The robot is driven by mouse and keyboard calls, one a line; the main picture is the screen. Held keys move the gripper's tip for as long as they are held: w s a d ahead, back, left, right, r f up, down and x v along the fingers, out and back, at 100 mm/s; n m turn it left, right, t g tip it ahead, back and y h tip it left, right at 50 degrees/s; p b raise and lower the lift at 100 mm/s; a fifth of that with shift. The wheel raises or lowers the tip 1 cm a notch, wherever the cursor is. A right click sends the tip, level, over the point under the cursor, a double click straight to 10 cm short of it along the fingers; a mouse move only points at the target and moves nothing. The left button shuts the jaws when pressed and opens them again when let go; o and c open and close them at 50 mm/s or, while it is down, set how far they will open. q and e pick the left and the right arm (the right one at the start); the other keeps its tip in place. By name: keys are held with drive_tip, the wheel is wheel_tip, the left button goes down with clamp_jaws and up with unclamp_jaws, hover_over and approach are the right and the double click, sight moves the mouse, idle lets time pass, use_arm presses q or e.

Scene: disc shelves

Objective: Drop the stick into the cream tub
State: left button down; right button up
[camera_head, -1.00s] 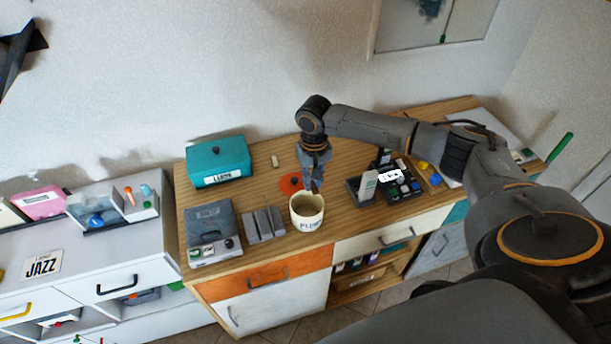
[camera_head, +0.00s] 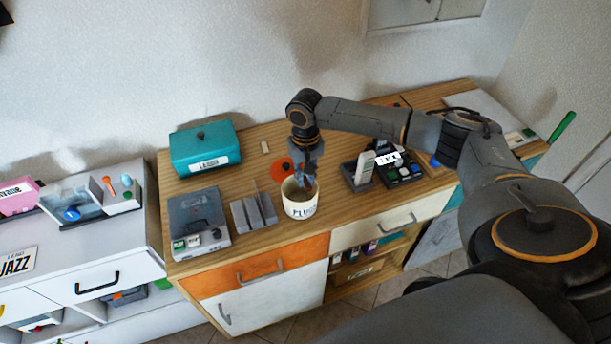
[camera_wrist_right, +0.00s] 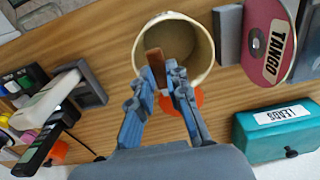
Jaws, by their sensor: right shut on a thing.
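My right gripper (camera_head: 306,177) points down over the tub's mouth. In the wrist view my right gripper (camera_wrist_right: 166,82) is shut on a brown stick (camera_wrist_right: 154,62), whose far end shows against the tub's inside. I cannot tell how deep the stick's end reaches. My left gripper is not in view.
A teal box (camera_head: 204,150) stands at the back left. A grey rack (camera_head: 252,212) and a grey device (camera_head: 197,225) stand left of the tub. An orange-red disc (camera_head: 281,169) lies behind it. A grey holder (camera_head: 357,178) stands to the right.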

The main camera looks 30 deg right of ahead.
sight(306, 181)
drive_tip(key=o, duration=0.8)
drive_tip(key=shift+c, duration=0.2)
drive_tip(key=shift+o, duration=0.3)
drive_tip(key=shift+r, duration=0.1)
wheel_tip(306, 181, up, 12)
